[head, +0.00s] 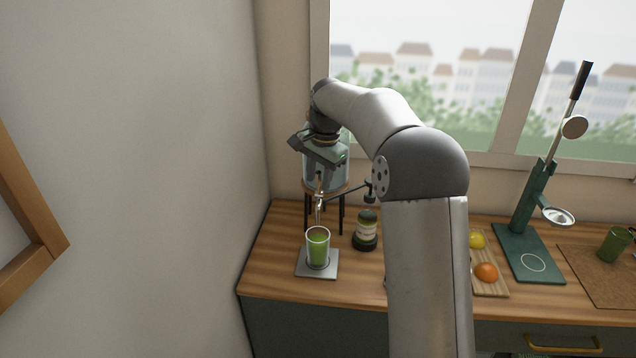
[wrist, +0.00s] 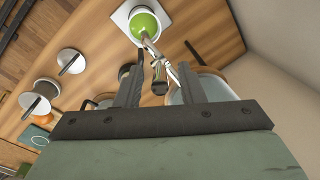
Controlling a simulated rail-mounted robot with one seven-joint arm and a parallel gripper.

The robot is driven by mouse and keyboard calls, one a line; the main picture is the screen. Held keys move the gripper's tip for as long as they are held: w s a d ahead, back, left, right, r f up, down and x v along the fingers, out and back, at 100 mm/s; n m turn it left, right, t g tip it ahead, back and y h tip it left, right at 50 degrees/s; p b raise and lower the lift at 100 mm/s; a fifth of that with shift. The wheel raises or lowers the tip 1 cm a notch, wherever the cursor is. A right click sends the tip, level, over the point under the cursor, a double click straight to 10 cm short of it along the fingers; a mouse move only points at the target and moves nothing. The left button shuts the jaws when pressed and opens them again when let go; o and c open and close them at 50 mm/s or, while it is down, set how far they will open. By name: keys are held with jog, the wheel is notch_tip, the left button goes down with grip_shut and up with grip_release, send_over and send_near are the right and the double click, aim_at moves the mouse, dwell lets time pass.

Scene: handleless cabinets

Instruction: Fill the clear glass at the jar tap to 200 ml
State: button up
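In the wrist view the glass (wrist: 146,23) shows green from above; no volume marks can be read. The clear jar (head: 340,171) stands on a dark-legged stand, partly hidden by my gripper. Its metal tap (head: 319,207) points down over the glass. My gripper (wrist: 163,62) is open, fingers apart, with the tap (wrist: 172,70) and its dark-ended lever (wrist: 160,86) showing between them. I cannot tell whether a finger touches the lever.
A board with a lemon (head: 477,240) and an orange (head: 486,272) lies farther right, beside a green lever press (head: 528,250). A green cup (head: 614,243) stands at far right. A wall closes the left side.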

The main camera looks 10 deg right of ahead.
jog(key=shift+w+a+f, duration=0.1)
jog(key=shift+f, duration=0.95)
grip_shut()
jog(key=b, duration=0.1)
jog(key=t+b, duration=0.1)
jog(key=b, duration=0.1)
jog(key=shift+s+a+f, duration=0.1)
jog(key=shift+s+f, duration=0.1)
jog(key=shift+f, duration=0.05)
jog(key=shift+r, duration=0.25)
grip_release()
jog(key=a+p+v, duration=0.1)
jog(key=v, duration=1.6)
jog(key=shift+s+d+r, duration=0.2)
jog(key=shift+s, duration=0.05)
